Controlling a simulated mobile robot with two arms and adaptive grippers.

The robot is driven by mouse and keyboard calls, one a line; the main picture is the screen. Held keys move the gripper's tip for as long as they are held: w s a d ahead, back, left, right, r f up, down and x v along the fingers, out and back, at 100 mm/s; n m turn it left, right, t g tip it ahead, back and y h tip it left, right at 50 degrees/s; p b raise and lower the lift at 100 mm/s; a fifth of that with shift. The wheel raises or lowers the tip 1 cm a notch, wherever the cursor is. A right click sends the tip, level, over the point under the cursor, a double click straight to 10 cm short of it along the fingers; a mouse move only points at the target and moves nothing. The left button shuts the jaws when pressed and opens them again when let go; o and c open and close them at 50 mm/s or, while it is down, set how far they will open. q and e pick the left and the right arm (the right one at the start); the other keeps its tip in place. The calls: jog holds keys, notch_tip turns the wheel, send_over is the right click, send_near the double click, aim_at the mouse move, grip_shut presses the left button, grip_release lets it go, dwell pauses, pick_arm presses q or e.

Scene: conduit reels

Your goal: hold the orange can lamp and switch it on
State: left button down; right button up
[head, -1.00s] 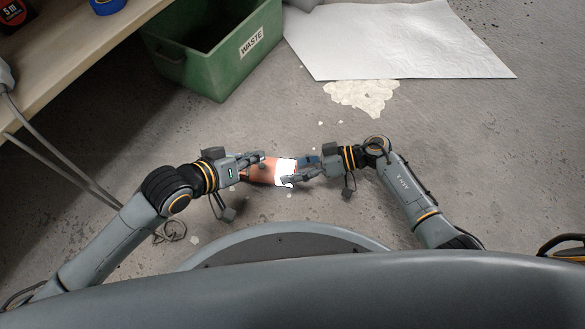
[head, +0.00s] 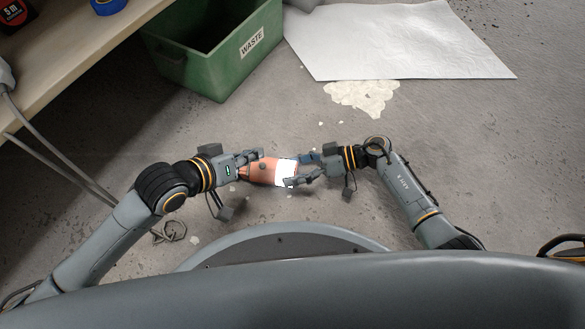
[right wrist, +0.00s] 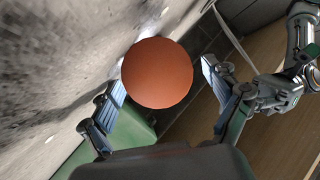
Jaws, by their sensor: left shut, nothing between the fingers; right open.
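The orange can lamp (head: 264,171) lies sideways between my two grippers in the head view, with a bright white band toward its right end. In the right wrist view one round end of the lamp (right wrist: 158,75) faces the camera, between the spread fingers. My right gripper (head: 298,170) is open around the lamp's white end; I cannot tell whether its fingers touch it. My left gripper (head: 250,164) is shut with nothing between its fingers, at the lamp's left end. The lamp's switch cannot be made out. Whether the lamp touches the floor is unclear.
A green waste bin (head: 213,60) stands beyond the grippers, beside a wooden workbench (head: 75,55) at the left. A white sheet (head: 400,40) and a pale spill (head: 362,97) lie on the floor. Grey cables (head: 60,160) hang at the left. The floor at the right is mostly clear.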

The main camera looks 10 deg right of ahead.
jog(key=v, duration=1.2)
